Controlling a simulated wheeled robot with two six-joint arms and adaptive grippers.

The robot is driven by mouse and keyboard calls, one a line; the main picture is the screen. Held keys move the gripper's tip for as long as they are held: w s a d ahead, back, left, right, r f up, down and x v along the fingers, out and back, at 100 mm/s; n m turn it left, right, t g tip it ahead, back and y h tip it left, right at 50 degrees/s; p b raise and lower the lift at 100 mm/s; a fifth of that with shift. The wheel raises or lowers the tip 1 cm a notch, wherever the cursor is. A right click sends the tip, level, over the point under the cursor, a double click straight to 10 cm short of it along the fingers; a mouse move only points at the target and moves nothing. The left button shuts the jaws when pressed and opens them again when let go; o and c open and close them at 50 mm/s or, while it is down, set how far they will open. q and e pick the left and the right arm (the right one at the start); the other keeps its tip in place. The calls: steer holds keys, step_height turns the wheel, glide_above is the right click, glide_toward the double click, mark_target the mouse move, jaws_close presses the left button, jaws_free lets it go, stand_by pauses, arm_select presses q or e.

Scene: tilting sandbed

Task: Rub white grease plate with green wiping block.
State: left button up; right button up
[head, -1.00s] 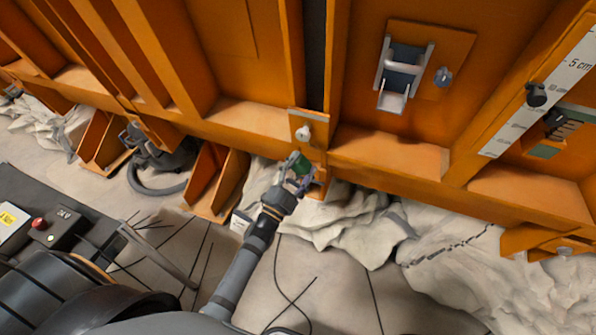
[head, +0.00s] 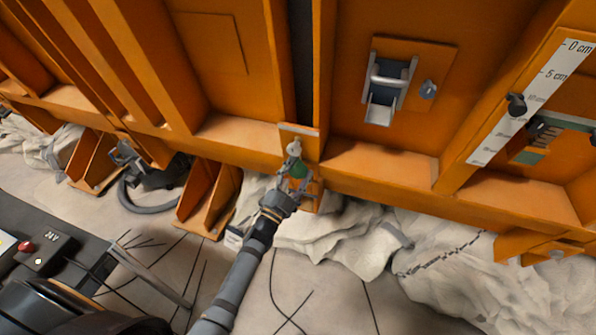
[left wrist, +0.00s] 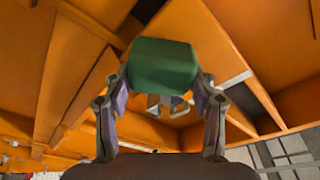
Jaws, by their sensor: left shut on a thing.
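The green wiping block (head: 299,170) is held in my left gripper (head: 297,178), whose fingers are shut on its sides. In the left wrist view the block (left wrist: 163,64) sits between the two fingertips (left wrist: 160,88). In the head view it is in front of the lower orange beam, just below a small orange plate (head: 310,132) with a pale round fitting (head: 294,149). The gripper overlaps this fitting, and I cannot tell whether they touch. I cannot surely pick out a white grease plate. My right gripper is not in view.
A latch (head: 388,85) and a white centimetre scale (head: 545,85) are on the orange wall to the right. Orange ribs (head: 207,190) and a black hose (head: 150,205) are at lower left. Pale crumpled sheeting (head: 345,230) lies below the wall. Thin cables cross the floor.

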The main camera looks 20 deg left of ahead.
mark_target(316, 159)
arm_select(q)
steer(key=shift+w+r, duration=0.15)
steer(key=shift+w, duration=0.8)
steer(key=shift+d, duration=0.1)
steer(key=shift+s+d, duration=0.1)
steer(key=shift+d, duration=0.7)
steer(key=shift+s+d+r, duration=0.1)
steer(key=shift+s+d, duration=0.1)
steer(key=shift+d, duration=0.3)
steer(key=shift+o, duration=0.3)
steer(key=shift+d, duration=0.1)
steer(key=shift+s+d, duration=0.1)
